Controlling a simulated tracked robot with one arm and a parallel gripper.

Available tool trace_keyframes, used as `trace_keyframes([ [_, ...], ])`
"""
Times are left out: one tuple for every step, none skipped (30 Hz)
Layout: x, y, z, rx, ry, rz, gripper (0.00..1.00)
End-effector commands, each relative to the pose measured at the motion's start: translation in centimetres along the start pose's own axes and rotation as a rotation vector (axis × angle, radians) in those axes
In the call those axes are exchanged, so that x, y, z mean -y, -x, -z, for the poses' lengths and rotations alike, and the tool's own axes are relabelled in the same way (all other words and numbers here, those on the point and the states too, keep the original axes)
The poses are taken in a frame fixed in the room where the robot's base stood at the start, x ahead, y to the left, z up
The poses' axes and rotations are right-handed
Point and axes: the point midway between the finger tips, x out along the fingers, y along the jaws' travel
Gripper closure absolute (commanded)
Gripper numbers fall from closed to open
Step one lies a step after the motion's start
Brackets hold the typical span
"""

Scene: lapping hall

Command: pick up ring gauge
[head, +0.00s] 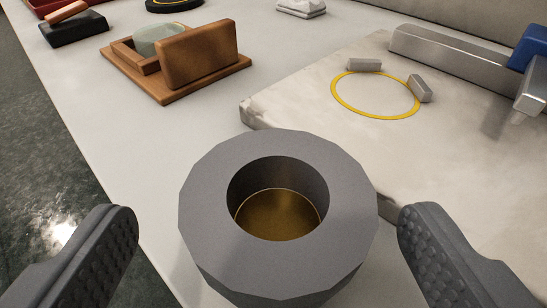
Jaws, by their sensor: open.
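A thick, dark grey, many-sided ring (208,215), which I take to be the ring gauge, stands upright at the lower middle. Its round bore opens upward and shows a gold-brown surface inside; I cannot tell if that is a floor or something in it. My gripper (268,215) is open, with one dark, dimpled finger on each side of the ring. A gap shows between each finger and the ring in this view. The lower part of the ring is cut off by the picture's bottom edge.
A pale stone plate (300,105) lies behind right, bearing a yellow circle (335,98), two grey blocks (364,65) and a metal bar (440,52). A wooden stand (200,52) is at upper left. The pale bench (110,130) drops off at left.

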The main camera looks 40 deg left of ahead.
Motion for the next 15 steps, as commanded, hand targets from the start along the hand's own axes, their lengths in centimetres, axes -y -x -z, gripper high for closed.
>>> trace_keyframes([
  [0.0, -0.2, 0.0, -0.001, 0.000, 0.000, 0.15],
  [0.0, -0.3, 0.0, -0.001, 0.000, 0.000, 0.15],
  [0.0, -0.5, 0.0, -0.001, 0.000, 0.001, 0.15],
  [-0.1, -0.7, -0.1, -0.001, 0.000, 0.001, 0.15],
  [-0.1, -0.9, -0.1, -0.001, 0.000, 0.001, 0.15],
  [-0.1, -1.3, -0.2, -0.002, 0.000, 0.002, 0.15],
  [-0.1, -1.6, -0.2, -0.001, 0.000, 0.002, 0.15],
  [-0.2, -2.0, -0.3, -0.001, 0.000, 0.002, 0.15],
  [-0.3, -2.5, -0.4, -0.001, 0.001, 0.001, 0.15],
  [-0.3, -3.0, -0.4, 0.000, 0.001, 0.001, 0.15],
  [-0.4, -3.4, -0.4, -0.001, 0.001, 0.000, 0.15],
  [-0.4, -4.0, -0.3, -0.001, 0.002, 0.000, 0.15],
  [-0.4, -4.4, -0.2, -0.001, 0.002, 0.000, 0.15],
  [-0.4, -4.7, -0.2, -0.002, 0.002, 0.001, 0.15],
  [-0.4, -5.0, -0.2, -0.001, 0.002, 0.001, 0.15],
])
